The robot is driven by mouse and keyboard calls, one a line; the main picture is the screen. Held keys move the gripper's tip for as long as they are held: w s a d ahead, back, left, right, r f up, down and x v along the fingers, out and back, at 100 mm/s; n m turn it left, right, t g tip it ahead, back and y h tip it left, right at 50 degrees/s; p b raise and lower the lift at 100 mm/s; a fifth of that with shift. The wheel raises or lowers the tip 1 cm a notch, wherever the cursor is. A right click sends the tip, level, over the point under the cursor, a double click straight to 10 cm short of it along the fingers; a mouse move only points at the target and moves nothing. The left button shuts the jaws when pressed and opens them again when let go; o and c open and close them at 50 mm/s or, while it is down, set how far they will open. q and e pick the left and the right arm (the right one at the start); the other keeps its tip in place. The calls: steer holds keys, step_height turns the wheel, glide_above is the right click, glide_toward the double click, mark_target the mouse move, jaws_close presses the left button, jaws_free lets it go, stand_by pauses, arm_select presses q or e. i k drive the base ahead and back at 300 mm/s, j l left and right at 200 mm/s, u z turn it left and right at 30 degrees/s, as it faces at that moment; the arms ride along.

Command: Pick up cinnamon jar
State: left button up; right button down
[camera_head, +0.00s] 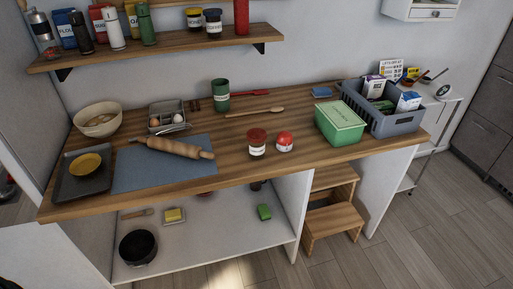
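A small jar (257,143) with a dark red lid and a pale label stands upright near the front middle of the wooden counter (235,150). It looks like the cinnamon jar, but I cannot read the label. A rounder red and white item (284,141) stands just right of it, with a narrow gap. Two other jars stand on the wall shelf, one with a yellow lid (194,19) and one with a dark lid (213,20). Neither of my grippers shows.
A rolling pin (175,147) lies on a blue mat (135,171) to the left. A green box (340,121) and a grey crate (402,124) stand to the right. A wooden spoon (255,112) and green cup (221,95) are behind. Counter around the jar is mostly clear.

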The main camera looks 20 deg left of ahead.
mark_target(255, 151)
steer(key=u, duration=0.4)
steer(key=i+l+u, duration=0.5)
steer(key=u, duration=0.15)
steer(key=i+l, duration=0.3)
steer(key=i+l+u, duration=0.15)
steer(key=i+l, duration=0.15)
steer(key=l, duration=0.2)
steer(key=i+l, duration=0.3)
steer(key=l, duration=0.15)
